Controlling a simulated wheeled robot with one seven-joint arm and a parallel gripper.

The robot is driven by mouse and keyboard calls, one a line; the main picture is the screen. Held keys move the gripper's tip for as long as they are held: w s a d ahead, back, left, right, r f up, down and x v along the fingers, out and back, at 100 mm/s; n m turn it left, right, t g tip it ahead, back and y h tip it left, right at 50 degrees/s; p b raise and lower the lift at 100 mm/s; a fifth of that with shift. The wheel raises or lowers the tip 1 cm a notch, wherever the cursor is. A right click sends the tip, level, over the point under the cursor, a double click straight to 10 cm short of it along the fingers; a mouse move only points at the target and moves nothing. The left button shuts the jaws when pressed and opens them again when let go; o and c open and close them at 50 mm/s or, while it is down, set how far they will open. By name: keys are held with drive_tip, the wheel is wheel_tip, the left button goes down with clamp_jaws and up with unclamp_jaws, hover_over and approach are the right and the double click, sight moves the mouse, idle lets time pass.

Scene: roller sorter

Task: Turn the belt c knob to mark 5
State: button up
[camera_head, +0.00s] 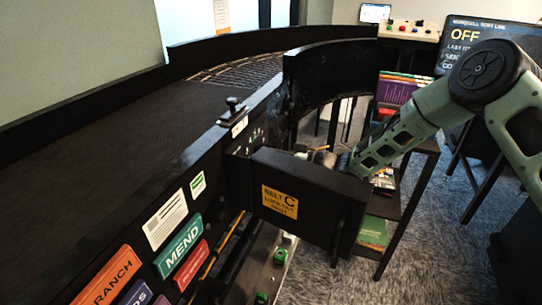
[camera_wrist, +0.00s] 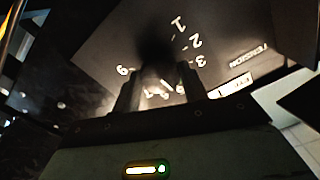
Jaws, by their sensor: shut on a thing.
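In the wrist view a dark, blurred knob (camera_wrist: 156,52) stands between the two fingers of my gripper (camera_wrist: 157,78), which is shut on it. The dial plate (camera_wrist: 115,45) around it carries pale numbers. I can read 1, 2 and 3 on the right side, and a mark that looks like 6 on the left. The marks between are partly covered by the fingers. I cannot tell which mark the knob points to. In the head view my gripper is mostly hidden behind the black belt C panel (camera_head: 328,198), which has a yellow label.
The dark conveyor belt (camera_head: 110,140) runs along the left with raised side walls. A shelf with books (camera_head: 402,88) and a control box with buttons (camera_head: 410,30) stand behind. A screen (camera_head: 490,45) reads OFF. Carpet (camera_head: 425,235) lies open at lower right.

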drive_tip(key=shift+m, duration=0.6)
drive_tip(key=o, duration=1)
drive_tip(key=b+v, duration=0.3)
drive_tip(key=v, duration=1.4)
drive_tip(key=shift+d, duration=0.2)
